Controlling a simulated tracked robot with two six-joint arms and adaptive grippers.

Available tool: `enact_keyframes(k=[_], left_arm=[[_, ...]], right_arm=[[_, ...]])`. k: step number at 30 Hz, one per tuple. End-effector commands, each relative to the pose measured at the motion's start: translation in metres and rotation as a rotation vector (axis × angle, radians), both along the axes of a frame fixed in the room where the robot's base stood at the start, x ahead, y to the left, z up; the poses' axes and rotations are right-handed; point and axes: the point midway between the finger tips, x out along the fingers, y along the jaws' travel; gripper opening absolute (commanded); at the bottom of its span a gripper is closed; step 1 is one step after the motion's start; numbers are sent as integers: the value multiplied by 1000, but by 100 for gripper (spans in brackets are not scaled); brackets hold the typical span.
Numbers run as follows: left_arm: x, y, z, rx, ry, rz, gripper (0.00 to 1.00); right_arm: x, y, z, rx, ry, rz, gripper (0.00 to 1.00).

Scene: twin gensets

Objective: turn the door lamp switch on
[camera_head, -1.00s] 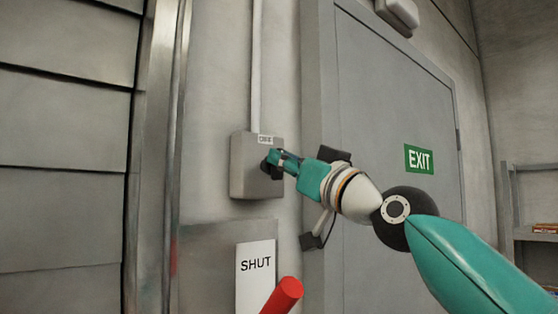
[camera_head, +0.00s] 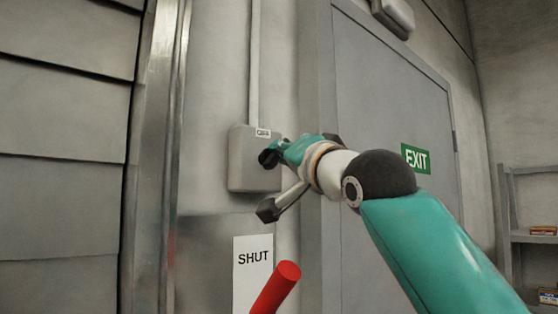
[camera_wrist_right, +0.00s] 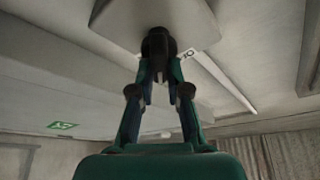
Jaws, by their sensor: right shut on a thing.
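The switch box (camera_head: 248,172) is a grey wall box with a small label on its upper right and a conduit running up from it. It also shows at the top of the wrist view (camera_wrist_right: 125,14). Its dark round knob (camera_wrist_right: 158,40) stands out from the box face. My right gripper (camera_wrist_right: 160,66) is shut on the knob, with its fingertips on either side of it. In the head view, my right gripper (camera_head: 277,155) covers most of the knob, so its exact angle is hard to tell. My left gripper is not in view.
A grey door (camera_head: 385,130) with a green EXIT sign (camera_head: 415,158) is right of the box. A SHUT placard (camera_head: 252,258) and a red bar (camera_head: 277,287) are below it. A lamp housing (camera_head: 394,16) sits above the door. Shelving (camera_head: 509,215) stands at far right.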

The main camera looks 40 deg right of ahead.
Motion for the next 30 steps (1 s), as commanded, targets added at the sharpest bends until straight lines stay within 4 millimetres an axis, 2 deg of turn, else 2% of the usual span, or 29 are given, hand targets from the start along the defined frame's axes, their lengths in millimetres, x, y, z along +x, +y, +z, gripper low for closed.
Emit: enact_keyframes(k=[8, 18, 30], left_arm=[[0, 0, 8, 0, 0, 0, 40], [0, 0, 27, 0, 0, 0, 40], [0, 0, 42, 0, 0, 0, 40]], right_arm=[[2, 1, -1, 264, 28, 1, 0], [2, 0, -2, 580, 53, 2, 0], [2, 0, -7, 825, 76, 2, 0]])
